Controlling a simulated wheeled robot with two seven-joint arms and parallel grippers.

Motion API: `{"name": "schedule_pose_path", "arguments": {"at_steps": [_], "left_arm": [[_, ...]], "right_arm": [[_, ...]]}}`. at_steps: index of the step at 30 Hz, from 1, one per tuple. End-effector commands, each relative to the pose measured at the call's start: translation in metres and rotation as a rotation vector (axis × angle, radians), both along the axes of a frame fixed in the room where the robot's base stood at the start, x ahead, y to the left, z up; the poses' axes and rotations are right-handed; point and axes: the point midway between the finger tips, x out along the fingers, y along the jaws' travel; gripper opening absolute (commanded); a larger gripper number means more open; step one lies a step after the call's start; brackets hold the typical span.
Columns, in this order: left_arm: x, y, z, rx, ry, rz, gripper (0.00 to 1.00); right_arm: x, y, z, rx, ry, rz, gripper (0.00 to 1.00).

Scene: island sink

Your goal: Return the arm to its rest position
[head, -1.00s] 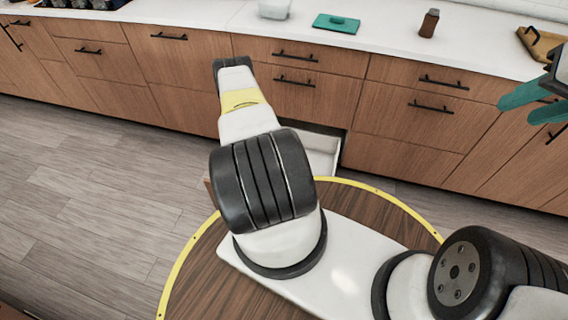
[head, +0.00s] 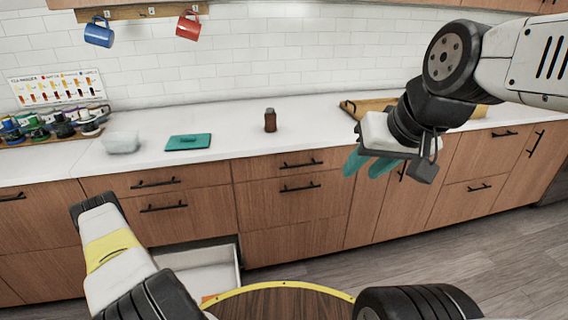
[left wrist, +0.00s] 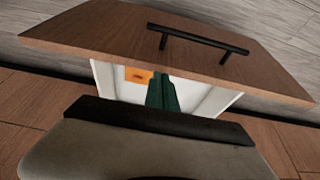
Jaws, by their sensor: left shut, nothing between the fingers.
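My left arm (head: 112,255), white with a yellow band, comes up at the lower left of the head view. Its gripper is hidden there. In the left wrist view, my left gripper's dark green fingers (left wrist: 162,93) are together and empty, in front of the open drawer (left wrist: 222,100). My right gripper (head: 368,164) hangs in front of the counter at the right of the head view. Its two teal fingers are apart with nothing between them.
The open white drawer (head: 205,278) juts from the lower cabinets, with an orange item (left wrist: 138,75) inside. The counter holds a clear container (head: 122,143), a teal board (head: 188,141), a brown bottle (head: 270,120) and a wooden tray (head: 372,104). Blue (head: 99,32) and red (head: 188,26) mugs hang above.

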Motion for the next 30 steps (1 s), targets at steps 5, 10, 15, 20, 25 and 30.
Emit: {"name": "schedule_pose_path", "arguments": {"at_steps": [5, 10, 15, 20, 25, 30], "left_arm": [[0.019, 0.012, 0.016, 0.011, -0.005, -0.005, 0.00], [0.039, 0.021, 0.036, 0.018, -0.007, -0.011, 0.00], [0.070, 0.034, 0.068, 0.029, -0.013, -0.021, 0.00], [0.108, 0.043, 0.116, 0.040, -0.020, -0.031, 0.00], [0.161, 0.045, 0.202, 0.049, -0.040, -0.049, 0.00], [0.201, 0.026, 0.300, 0.046, -0.063, -0.069, 0.00]], "right_arm": [[0.000, 0.000, 0.000, 0.000, -0.001, 0.000, 0.36], [0.000, 0.000, 0.000, 0.000, 0.000, 0.000, 0.36], [0.000, 0.000, 0.000, 0.000, 0.000, 0.000, 0.36], [0.000, 0.000, 0.000, 0.000, 0.000, 0.000, 0.36], [0.000, 0.000, 0.000, 0.000, 0.000, 0.000, 0.36], [0.000, 0.000, 0.000, 0.000, 0.000, 0.000, 0.36]]}}
